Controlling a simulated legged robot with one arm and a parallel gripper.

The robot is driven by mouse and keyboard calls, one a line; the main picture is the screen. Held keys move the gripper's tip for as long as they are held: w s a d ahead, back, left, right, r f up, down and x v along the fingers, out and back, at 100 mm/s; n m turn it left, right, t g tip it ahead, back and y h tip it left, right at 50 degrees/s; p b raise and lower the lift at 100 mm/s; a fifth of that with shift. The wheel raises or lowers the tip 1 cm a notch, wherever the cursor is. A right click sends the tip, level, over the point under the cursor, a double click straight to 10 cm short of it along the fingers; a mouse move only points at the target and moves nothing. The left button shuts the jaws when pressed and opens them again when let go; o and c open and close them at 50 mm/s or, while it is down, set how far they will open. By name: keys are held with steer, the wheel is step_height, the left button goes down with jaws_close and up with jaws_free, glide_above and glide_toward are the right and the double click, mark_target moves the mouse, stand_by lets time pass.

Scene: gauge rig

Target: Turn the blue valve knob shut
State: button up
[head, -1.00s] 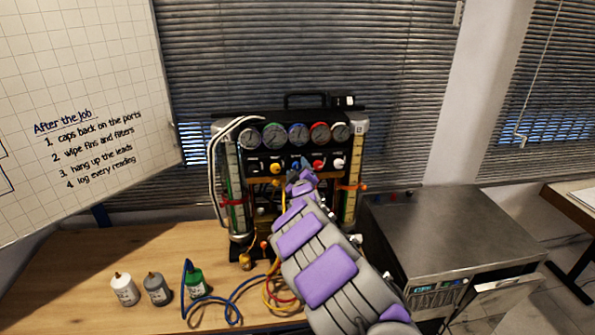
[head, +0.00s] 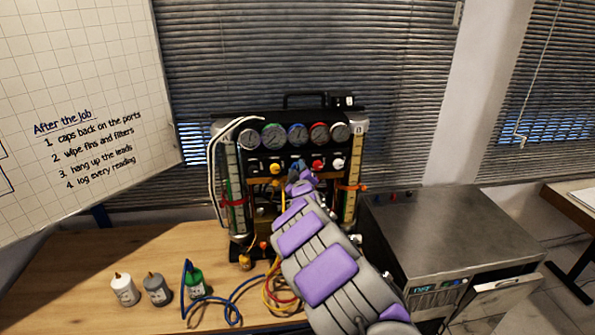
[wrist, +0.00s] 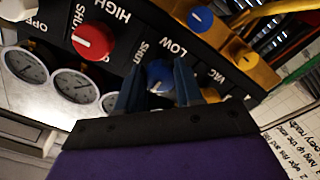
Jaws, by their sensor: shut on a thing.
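The blue valve knob (wrist: 159,76) sits on the black front panel of the gauge rig, between the red and yellow knobs. In the head view the blue knob (head: 298,165) is mostly hidden behind the end of my arm. My gripper (wrist: 160,85) has one finger on each side of the blue knob and is shut on it. In the head view my gripper (head: 297,175) reaches up to the panel from below right. The word SHUT is printed beside the knob in the wrist view. How far the knob is turned cannot be told.
The red knob (wrist: 93,41) and the yellow knob (head: 275,168) flank it closely. A row of several gauges (head: 297,135) is above. Hoses (head: 262,295) and bottles (head: 124,290) lie on the bench. A steel cabinet (head: 450,235) stands at right.

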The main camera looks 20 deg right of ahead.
steer(key=shift+a+f, duration=0.1)
steer(key=m+p, duration=0.2)
steer(key=m, duration=0.6)
steer(key=shift+m, duration=0.3)
steer(key=shift+m+b, duration=1.4)
steer(key=shift+m, duration=3.1)
steer(key=o, duration=1)
steer(key=shift+o, duration=0.2)
